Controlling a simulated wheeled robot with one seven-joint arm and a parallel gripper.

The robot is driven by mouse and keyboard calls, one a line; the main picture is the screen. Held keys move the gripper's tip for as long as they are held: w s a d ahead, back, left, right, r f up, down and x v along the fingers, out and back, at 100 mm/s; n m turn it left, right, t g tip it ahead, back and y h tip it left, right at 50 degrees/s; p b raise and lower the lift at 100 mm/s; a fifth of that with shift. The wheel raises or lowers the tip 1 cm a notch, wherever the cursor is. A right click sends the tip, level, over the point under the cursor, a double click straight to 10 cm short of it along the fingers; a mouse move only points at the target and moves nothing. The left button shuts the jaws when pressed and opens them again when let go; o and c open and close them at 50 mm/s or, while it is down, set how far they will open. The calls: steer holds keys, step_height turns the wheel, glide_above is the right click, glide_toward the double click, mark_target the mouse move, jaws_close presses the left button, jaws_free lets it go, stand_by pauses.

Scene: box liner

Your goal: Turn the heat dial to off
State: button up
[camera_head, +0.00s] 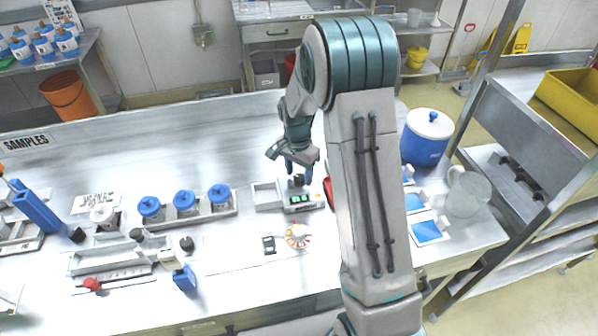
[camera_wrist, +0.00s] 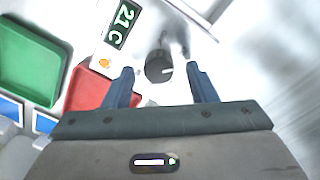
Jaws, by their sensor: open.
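The heat dial is a small dark grey knob with a pale mark, on a white unit. In the wrist view the dial (camera_wrist: 157,66) shows between the fingertips of my gripper (camera_wrist: 161,71). The fingers are apart and point at the dial; I cannot tell how far above it they are. The unit's display (camera_wrist: 123,24) reads 21C, and a small orange light shows near it. In the head view my gripper (camera_head: 299,173) is over the unit (camera_head: 268,196), with the dial (camera_head: 298,181) partly hidden under it.
Beside the unit are a red tray (camera_wrist: 88,90) and a green tray (camera_wrist: 28,55). A blue tub (camera_head: 426,140) and a clear jug (camera_head: 467,192) stand right.

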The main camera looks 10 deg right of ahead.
steer(key=shift+f, duration=0.6)
steer(key=c, duration=1)
steer(key=shift+n+b, duration=0.3)
steer(key=n+b, duration=0.2)
steer(key=shift+f+n, duration=0.1)
steer(key=shift+n, duration=0.2)
steer(key=n+b, duration=0.1)
steer(key=n, duration=0.1)
steer(key=shift+n+b, duration=0.3)
steer(key=shift+n, duration=0.1)
steer(key=n+b, duration=0.2)
steer(key=n, duration=0.4)
steer(key=shift+t, duration=0.3)
steer(key=shift+r, duration=0.2)
